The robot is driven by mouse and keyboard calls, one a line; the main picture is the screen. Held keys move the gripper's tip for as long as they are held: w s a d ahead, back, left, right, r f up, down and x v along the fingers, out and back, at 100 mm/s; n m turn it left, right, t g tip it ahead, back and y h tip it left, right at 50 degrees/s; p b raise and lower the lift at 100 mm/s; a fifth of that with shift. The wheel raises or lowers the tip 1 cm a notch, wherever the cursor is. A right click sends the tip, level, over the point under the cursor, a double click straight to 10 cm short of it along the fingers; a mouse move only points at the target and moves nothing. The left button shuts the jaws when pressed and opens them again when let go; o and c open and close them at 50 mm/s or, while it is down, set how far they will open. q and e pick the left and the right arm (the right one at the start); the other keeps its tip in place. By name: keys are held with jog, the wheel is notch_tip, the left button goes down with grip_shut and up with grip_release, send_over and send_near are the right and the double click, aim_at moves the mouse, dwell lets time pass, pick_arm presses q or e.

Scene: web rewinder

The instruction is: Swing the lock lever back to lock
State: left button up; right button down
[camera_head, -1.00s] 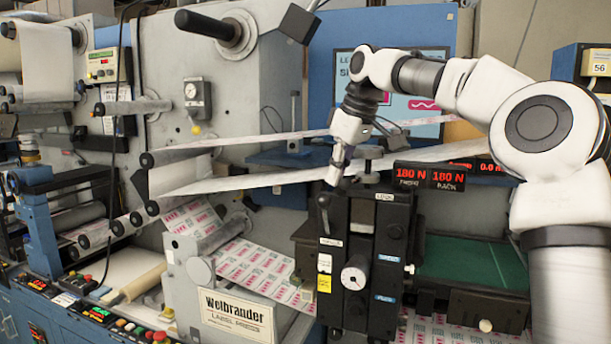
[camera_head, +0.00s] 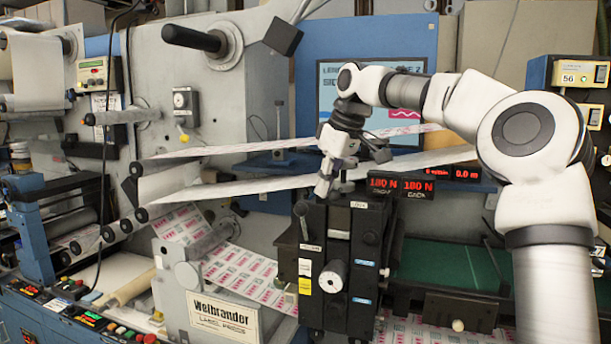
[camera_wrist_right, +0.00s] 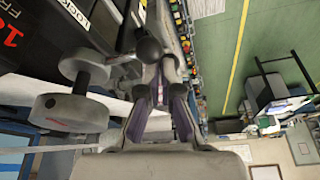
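The black lock unit (camera_head: 340,255) stands at the centre of the head view, with a small LOCK label on top. A thin upright lever with a dark knob (camera_head: 301,208) stands at its left edge. My right gripper (camera_head: 322,191) points down just above the unit's top left corner, close to the lever. In the right wrist view, my right gripper (camera_wrist_right: 160,66) has its two fingertips apart with a narrow gap. A dark round knob (camera_wrist_right: 149,48) shows right by the left fingertip; I cannot tell whether they touch. My left gripper is not in view.
Red 180 N displays (camera_head: 401,187) stand just right of my right gripper. Paper webs (camera_head: 250,184) run behind it. A grey roller-like part (camera_wrist_right: 70,112) is at left in the wrist view. A green bed (camera_head: 440,263) lies right of the unit.

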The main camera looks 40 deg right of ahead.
notch_tip(320, 180, up, 10)
jog(key=p, duration=0.3)
jog(key=shift+w+a, duration=0.15)
jog(key=shift+w, duration=0.1)
dwell(0.4)
jog(key=shift+s, duration=0.1)
